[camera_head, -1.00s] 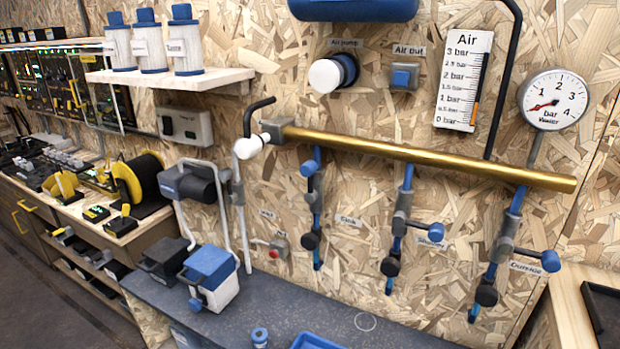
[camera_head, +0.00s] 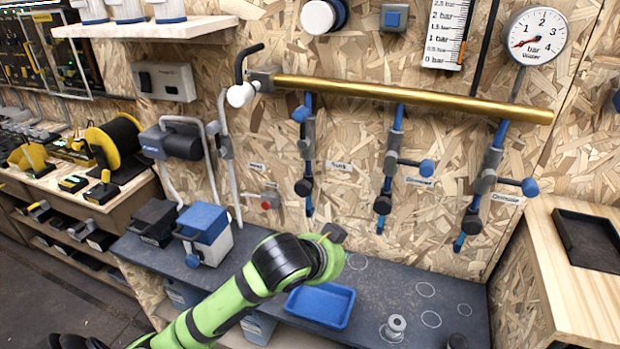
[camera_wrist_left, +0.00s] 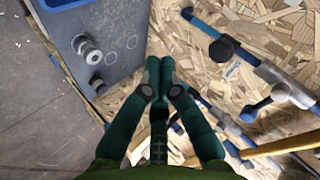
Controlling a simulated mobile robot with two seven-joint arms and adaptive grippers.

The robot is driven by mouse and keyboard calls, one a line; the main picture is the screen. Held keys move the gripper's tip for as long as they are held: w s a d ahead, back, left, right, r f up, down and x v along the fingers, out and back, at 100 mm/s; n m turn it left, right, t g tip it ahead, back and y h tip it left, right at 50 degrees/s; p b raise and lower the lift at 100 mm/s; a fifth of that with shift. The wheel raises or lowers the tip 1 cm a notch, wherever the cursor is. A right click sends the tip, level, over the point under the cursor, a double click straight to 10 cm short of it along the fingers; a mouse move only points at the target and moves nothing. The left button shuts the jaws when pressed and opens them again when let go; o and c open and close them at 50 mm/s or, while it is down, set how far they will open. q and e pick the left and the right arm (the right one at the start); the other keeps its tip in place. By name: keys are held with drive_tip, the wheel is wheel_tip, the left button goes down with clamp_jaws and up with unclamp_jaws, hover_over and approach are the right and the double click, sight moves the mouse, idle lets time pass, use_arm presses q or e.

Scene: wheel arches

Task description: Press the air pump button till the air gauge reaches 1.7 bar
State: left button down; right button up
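The air pump button (camera_head: 318,17), a large white round cap on a dark blue collar, is at the top edge of the head view, its top cut off. The air gauge (camera_head: 447,30), a white vertical scale, has its top cut off; its orange bar stands near 1 bar. My left gripper (camera_head: 334,232) is at the end of the green arm, over the bench and well below the button, mostly hidden by the wrist. In the left wrist view its dark green fingers (camera_wrist_left: 159,66) are together and empty. My right gripper is in neither view.
A blue air out button (camera_head: 395,17) is right of the pump button. A brass pipe (camera_head: 410,98) with several blue valves crosses the wall between gripper and buttons. A blue tray (camera_head: 320,305) and metal fitting (camera_head: 394,326) are on the bench. A water dial (camera_head: 537,36) hangs at right.

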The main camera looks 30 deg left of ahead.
use_arm(q)
drive_tip(key=w+a+r+m+t+y, duration=0.1)
drive_tip(key=a+r+m+t, duration=0.1)
drive_tip(key=r, duration=1)
drive_tip(key=w+a+r+m+t, duration=0.2)
drive_tip(key=a+r+m+t, duration=0.1)
drive_tip(key=r, duration=0.8)
drive_tip(key=s+a+r+t+y, duration=0.1)
drive_tip(key=s+r, duration=0.3)
drive_tip(key=r, duration=0.4)
drive_tip(key=s+a+r+m+t+y, duration=0.1)
drive_tip(key=s+a+r+y, duration=0.1)
drive_tip(key=r, duration=0.6)
drive_tip(key=shift+s+a+m+t+y, duration=0.3)
drive_tip(key=shift+s+a, duration=0.5)
drive_tip(key=shift+s, duration=0.1)
drive_tip(key=shift+w+r, duration=0.1)
drive_tip(key=shift+r, duration=0.05)
drive_tip(key=p, duration=1.6)
approach(315, 23)
drive_tip(key=p+x, duration=0.2)
drive_tip(key=x, duration=0.4)
drive_tip(key=shift+w+a+r, duration=0.1)
drive_tip(key=shift+w, duration=0.4)
